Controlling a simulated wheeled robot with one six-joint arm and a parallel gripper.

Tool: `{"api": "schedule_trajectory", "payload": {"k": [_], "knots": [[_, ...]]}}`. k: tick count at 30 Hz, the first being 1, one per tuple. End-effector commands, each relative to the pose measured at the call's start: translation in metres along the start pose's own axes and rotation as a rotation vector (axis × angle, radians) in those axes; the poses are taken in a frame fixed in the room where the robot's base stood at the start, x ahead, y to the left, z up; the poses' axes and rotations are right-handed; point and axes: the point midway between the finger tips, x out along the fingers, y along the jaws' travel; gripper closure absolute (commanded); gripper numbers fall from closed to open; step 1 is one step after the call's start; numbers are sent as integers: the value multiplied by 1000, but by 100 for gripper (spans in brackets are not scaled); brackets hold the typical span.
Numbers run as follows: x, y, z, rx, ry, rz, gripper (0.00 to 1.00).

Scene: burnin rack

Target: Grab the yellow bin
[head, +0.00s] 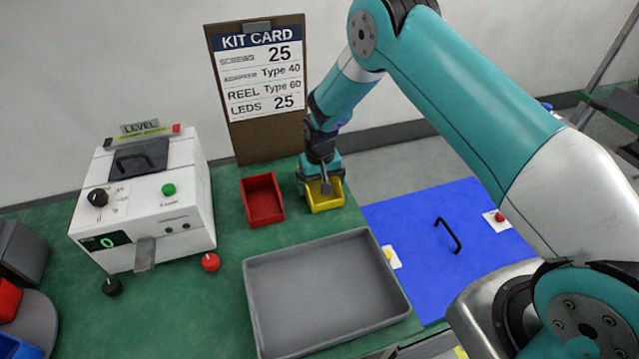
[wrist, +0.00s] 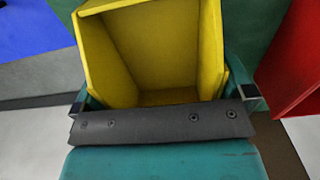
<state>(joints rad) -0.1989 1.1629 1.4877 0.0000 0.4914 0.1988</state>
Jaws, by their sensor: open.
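The yellow bin (head: 325,201) stands on the green table near its back edge, just right of the red bin (head: 262,201). In the wrist view the yellow bin (wrist: 150,50) fills the middle, and its inside looks empty. My gripper (head: 322,178) is down at the bin, over its back part. In the wrist view my gripper (wrist: 165,105) is open, with one fingertip beside each side of the bin. I cannot tell whether the fingers touch the bin walls. Part of the bin is hidden behind my gripper in the head view.
The red bin is close by on the left. A grey tray (head: 262,318) lies in front. A white machine (head: 190,195) with knobs stands at left. A kit card board (head: 242,140) leans behind. A blue panel (head: 405,215) with a black handle (head: 448,235) is at right.

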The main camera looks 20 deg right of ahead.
Motion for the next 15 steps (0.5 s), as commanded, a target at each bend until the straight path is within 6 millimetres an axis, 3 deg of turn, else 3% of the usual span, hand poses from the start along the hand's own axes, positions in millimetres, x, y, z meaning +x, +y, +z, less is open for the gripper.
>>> {"api": "schedule_trajectory", "payload": {"k": [6, 11, 15], "knots": [[1, 0, 0, 0, 1, 0, 0], [1, 0, 0, 0, 1, 0, 35], [0, 0, 0, 0, 1, 0, 35]]}}
